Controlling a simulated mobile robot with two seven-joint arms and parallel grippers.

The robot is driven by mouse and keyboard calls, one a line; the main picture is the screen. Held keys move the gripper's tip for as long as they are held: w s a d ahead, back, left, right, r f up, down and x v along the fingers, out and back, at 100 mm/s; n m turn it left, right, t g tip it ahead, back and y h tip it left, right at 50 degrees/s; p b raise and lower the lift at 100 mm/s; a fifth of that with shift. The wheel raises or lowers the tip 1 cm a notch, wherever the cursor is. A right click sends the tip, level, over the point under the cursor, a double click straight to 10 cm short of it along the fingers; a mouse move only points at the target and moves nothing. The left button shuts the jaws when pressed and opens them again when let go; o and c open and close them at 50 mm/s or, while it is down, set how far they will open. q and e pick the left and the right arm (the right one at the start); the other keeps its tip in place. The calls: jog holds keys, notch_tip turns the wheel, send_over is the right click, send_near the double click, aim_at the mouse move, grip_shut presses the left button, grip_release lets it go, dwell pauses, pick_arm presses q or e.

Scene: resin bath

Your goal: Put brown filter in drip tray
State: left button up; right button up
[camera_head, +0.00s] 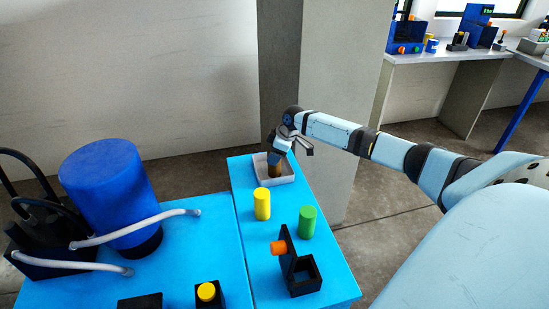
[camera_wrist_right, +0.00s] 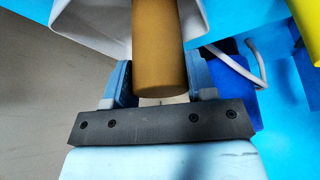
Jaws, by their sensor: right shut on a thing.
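The brown filter (camera_head: 275,167) is a small cylinder held at the white drip tray (camera_head: 287,177) at the far end of the blue table. In the right wrist view the brown filter (camera_wrist_right: 158,50) stands between the two fingers, and the white tray (camera_wrist_right: 85,30) shows behind it. My right gripper (camera_head: 279,150) is shut on the filter's upper part, over the tray. I cannot tell whether the filter's lower end touches the tray floor. My left gripper is not in view.
A yellow cylinder (camera_head: 262,204) and a green cylinder (camera_head: 308,221) stand nearer on the table. A black open box with an orange knob (camera_head: 278,247) is at the front. A blue drum (camera_head: 108,195) with grey hoses stands at left.

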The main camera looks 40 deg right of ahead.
jog(key=shift+f, duration=0.65)
jog(key=shift+f, duration=0.1)
jog(key=o, duration=1)
jog(key=shift+c, duration=0.2)
jog(key=v, duration=1.2)
jog(key=shift+p, duration=0.3)
jog(key=shift+a, duration=0.1)
